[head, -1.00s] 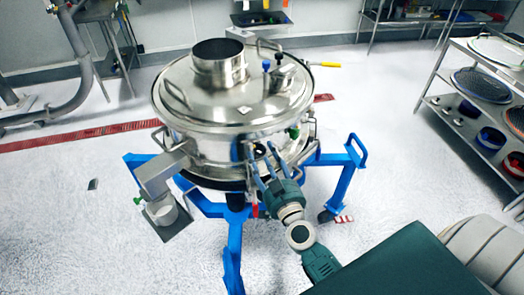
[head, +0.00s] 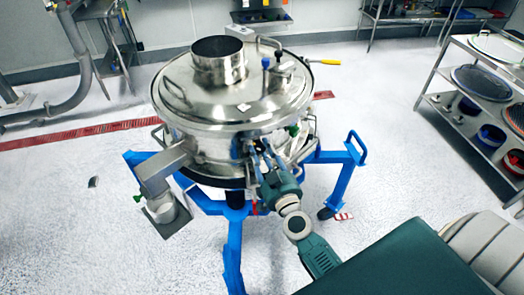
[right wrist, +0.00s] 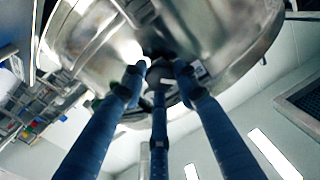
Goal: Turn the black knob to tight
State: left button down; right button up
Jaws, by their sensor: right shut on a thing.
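The steel powder sifter (head: 235,92) stands on a blue frame in the head view. My right gripper (head: 254,148) reaches its front right side from below. Its blue fingers are closed in around a small dark part, which I take to be the black knob. In the right wrist view the dark knob (right wrist: 158,74) shows between the fingers of the right gripper (right wrist: 160,68), against the steel body. In the head view the fingers mostly hide the knob. No tight mark can be read. My left gripper is not in view.
The blue frame (head: 235,250) has legs spread around the sifter. A steel outlet chute (head: 160,167) sticks out at the left, above a small container (head: 160,208). A shelf rack (head: 470,95) with sieves stands at the right. The floor at left is mostly clear.

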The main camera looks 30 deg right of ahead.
jog(key=shift+r, duration=0.25)
jog(key=m, duration=0.3)
jog(key=shift+w+m, duration=0.1)
jog(key=shift+m, duration=0.3)
jog(key=m, duration=0.4)
jog(key=shift+d+r+m, duration=0.1)
jog(key=shift+m, duration=0.2)
jog(key=m, duration=0.4)
jog(key=shift+d, duration=0.1)
jog(key=shift+m+b, duration=0.35)
jog(key=shift+m, duration=2.45)
jog(key=o, duration=0.9)
jog(key=shift+o, duration=1.1)
jog(key=shift+d+f, duration=0.15)
jog(key=shift+f, duration=0.2)
